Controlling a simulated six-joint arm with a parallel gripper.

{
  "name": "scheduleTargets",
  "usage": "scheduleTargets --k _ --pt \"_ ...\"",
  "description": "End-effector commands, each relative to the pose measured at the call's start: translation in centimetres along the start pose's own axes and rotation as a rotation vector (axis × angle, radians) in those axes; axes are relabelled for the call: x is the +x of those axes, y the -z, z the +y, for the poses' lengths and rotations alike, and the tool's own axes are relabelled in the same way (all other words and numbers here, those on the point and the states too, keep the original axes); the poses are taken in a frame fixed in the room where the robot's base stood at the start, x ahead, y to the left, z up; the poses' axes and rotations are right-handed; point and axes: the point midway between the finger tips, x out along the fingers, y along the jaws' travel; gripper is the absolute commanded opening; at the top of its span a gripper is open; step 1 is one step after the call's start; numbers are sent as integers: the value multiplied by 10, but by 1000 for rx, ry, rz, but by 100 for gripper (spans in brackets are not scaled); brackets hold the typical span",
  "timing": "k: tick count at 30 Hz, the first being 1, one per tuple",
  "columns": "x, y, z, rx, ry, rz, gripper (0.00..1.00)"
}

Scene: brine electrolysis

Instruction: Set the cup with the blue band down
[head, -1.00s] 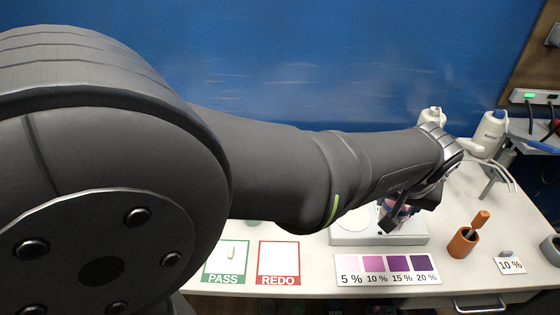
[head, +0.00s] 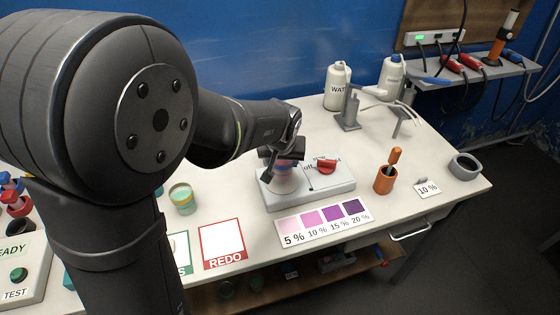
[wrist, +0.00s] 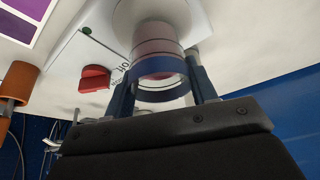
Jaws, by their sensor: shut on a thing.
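The cup with the blue band (wrist: 158,68) is clear, with pinkish contents, and my gripper's two fingers (wrist: 163,88) stand on either side of it, shut on it. In the head view the cup (head: 283,182) is at the left part of a white stirrer plate (head: 335,186), and my gripper (head: 283,165) is at its upper part, partly hiding it. The cup looks about upright. I cannot tell whether its base touches the plate.
A red knob (head: 326,167) is on the plate, right of the cup. A colour card (head: 325,219) lies in front. A green-banded jar (head: 183,198) stands left, an orange holder (head: 385,181) right. White bottles (head: 338,86) stand behind. The REDO square (head: 222,240) is empty.

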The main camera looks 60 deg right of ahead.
Motion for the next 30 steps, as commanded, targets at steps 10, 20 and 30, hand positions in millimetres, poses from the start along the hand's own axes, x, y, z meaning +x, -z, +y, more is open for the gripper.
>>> scheduleTargets --k 10,20,30 --pt "11 -4 0 0 0 2 24" --pt "13 -6 0 -1 0 1 74" --pt "2 -4 0 0 -1 3 74"
